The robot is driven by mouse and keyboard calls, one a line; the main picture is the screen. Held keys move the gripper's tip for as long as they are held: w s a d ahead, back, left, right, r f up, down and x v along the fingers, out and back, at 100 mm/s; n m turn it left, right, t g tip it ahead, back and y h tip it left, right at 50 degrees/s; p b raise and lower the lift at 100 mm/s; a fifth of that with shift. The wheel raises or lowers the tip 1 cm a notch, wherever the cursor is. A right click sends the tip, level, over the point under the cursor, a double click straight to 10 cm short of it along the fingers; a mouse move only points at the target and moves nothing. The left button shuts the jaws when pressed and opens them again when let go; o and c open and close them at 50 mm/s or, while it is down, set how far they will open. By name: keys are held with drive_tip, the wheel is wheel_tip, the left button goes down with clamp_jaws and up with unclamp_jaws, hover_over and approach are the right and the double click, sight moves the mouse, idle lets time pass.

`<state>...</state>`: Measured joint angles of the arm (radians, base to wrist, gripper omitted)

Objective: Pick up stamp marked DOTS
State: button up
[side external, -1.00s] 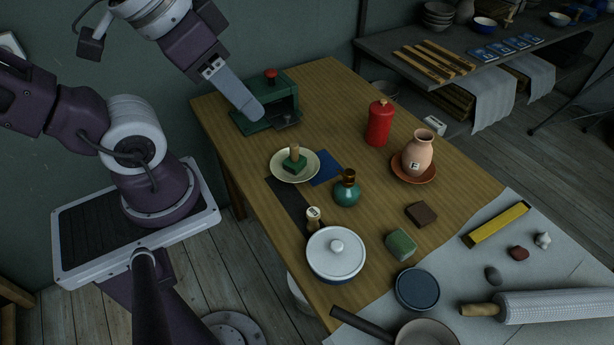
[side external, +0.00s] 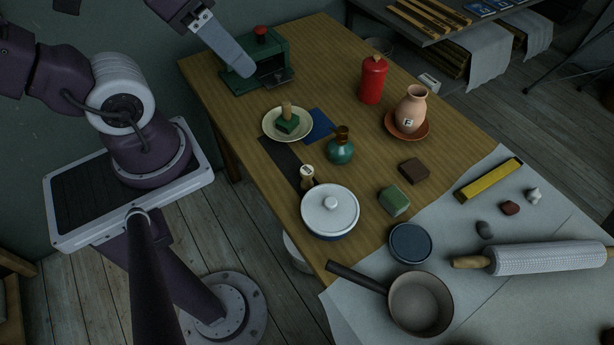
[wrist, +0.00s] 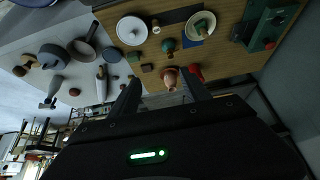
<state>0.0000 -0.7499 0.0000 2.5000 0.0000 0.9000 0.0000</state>
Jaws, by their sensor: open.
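A green block stamp with a wooden handle (side external: 288,120) stands on a cream plate (side external: 271,134); the plate also shows at the top of the wrist view (wrist: 212,17). A small pale-topped wooden piece (side external: 307,176), with an unreadable dark mark, stands beside the white lidded pot (side external: 330,207). I cannot read DOTS on either piece. My gripper (side external: 244,70) is high near the green press, apart from both pieces. In the wrist view its two fingers (wrist: 162,88) are spread, with nothing held between them.
The green press (side external: 255,65) stands at the table's far left. A teal vase (side external: 341,152), red bottle (side external: 372,80) and peach vase (side external: 411,105) stand right of the plate. A saucepan (side external: 420,304) and rolling pin (side external: 550,258) lie in front. Bare table separates the press and red bottle.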

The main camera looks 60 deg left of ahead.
drive_tip(key=n+g+h, duration=0.4)
drive_tip(key=n+g, duration=0.2)
hover_over(306, 169)
drive_tip(key=s, duration=0.4)
wheel_tip(306, 169, down, 8)
drive_tip(key=w+a+f+n+g+h, duration=0.1)
drive_tip(key=w+a+f+n+h, duration=0.15)
drive_tip(key=f, duration=0.35)
drive_tip(key=w+a+f+n+h, duration=0.2)
drive_tip(key=f+n+h, duration=0.15)
drive_tip(key=f, duration=0.25)
drive_tip(key=f+n+t+h, duration=0.1)
drive_tip(key=f+n, duration=0.1)
drive_tip(key=f, duration=0.2)
drive_tip(key=s+a+f+n+t+h, duration=0.1)
drive_tip(key=f+n, duration=0.1)
drive_tip(key=f, duration=0.2)
drive_tip(key=f+n+h, duration=0.1)
drive_tip(key=f+n, duration=0.2)
drive_tip(key=f, duration=0.2)
drive_tip(key=shift+s+a+f+t, duration=0.1)
drive_tip(key=shift+s+a+t, duration=0.1)
drive_tip(key=shift+a+t, duration=0.2)
drive_tip(key=x, duration=0.7)
drive_tip(key=shift+w+d, duration=0.1)
drive_tip(key=shift+d, duration=0.15)
clamp_jaws()
